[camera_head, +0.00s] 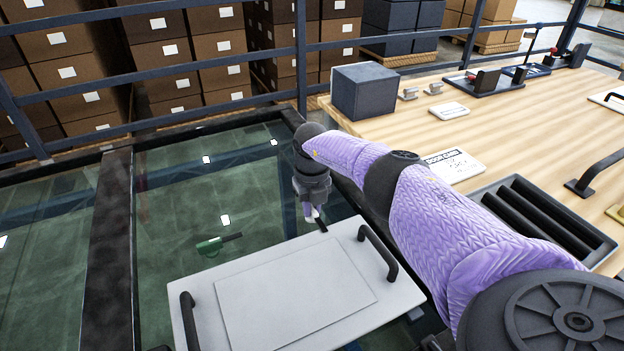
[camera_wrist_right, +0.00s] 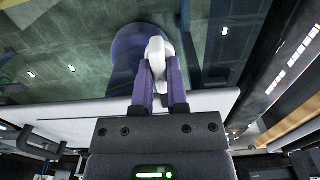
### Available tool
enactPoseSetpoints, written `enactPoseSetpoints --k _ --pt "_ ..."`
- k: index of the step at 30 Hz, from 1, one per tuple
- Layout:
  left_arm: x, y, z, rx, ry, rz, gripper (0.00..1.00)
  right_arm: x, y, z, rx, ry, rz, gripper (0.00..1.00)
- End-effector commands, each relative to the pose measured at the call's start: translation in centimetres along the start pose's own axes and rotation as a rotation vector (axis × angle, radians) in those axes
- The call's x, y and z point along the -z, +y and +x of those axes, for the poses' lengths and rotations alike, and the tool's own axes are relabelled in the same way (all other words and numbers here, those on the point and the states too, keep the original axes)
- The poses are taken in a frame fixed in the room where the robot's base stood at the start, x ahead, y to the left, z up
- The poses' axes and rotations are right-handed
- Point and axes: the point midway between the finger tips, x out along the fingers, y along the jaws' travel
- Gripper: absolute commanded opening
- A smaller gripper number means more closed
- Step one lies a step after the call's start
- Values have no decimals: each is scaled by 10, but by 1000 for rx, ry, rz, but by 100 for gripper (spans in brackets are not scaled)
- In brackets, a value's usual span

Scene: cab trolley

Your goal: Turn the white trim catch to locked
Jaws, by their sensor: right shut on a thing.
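The white trim catch (camera_wrist_right: 157,48) shows between the fingertips of my right gripper (camera_wrist_right: 160,72) in the right wrist view. The two purple fingers are shut on it from both sides, and they hide part of it. A dark purple rounded shape (camera_wrist_right: 124,58) lies behind the catch. In the head view my right gripper (camera_head: 312,212) points down just beyond the far edge of the white panel. Only a small white bit of the catch (camera_head: 315,212) shows at its tips there. I cannot tell the catch's angle. My left gripper is not in view.
A white panel (camera_head: 203,300) with two black handles lies in front of the gripper. A green tool (camera_head: 210,246) is left of it, by the glass. A wooden counter (camera_head: 400,122) on the right carries a dark box (camera_head: 365,92) and a black ribbed tray (camera_head: 598,252).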

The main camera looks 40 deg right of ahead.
Motion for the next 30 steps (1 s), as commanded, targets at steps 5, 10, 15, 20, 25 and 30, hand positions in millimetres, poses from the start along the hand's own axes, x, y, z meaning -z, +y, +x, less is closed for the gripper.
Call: enactPoseSetpoints --k 5,10,15,20,25,30 --pt "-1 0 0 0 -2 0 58 -1 0 -1 -1 -5 2 0" --pt "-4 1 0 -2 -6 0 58 -1 0 -1 -1 -4 2 35" --pt "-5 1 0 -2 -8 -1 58 -1 0 -1 -1 -3 1 53" --pt "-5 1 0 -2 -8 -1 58 0 0 -1 0 -2 0 53" --pt "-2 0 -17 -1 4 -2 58 -1 0 -30 -1 -6 1 53" --pt "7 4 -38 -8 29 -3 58 -1 0 -75 -2 -7 1 53"
